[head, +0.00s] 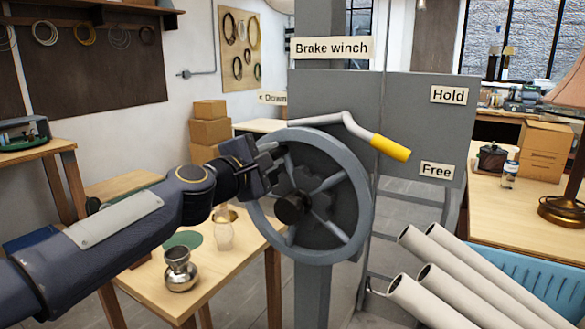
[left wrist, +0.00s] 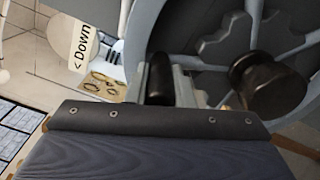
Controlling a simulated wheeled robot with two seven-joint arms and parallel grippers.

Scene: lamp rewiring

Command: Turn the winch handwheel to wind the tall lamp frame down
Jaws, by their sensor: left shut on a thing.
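The grey spoked handwheel (head: 364,200) with its dark hub (head: 290,208) is on the grey winch post in the middle of the head view. My left gripper (head: 272,158) is at the upper left of the wheel. In the left wrist view its fingers (left wrist: 168,84) are closed around a dark, rounded handle (left wrist: 160,78) on the wheel; the hub (left wrist: 270,84) is to its right. A "Down" label (head: 272,98) is left of the wheel's top. The brake lever's yellow grip (head: 390,148) lies between the "Hold" and "Free" labels, nearer "Free". The tall lamp frame cannot be made out. My right gripper is out of view.
Pale tubes (head: 450,280) stick up at lower right, beside a blue crate (head: 530,280). A wooden table (head: 205,290) with a metal lamp part (head: 180,270) and a glass (head: 224,235) is below my left arm. Cardboard boxes (head: 208,130) stand behind.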

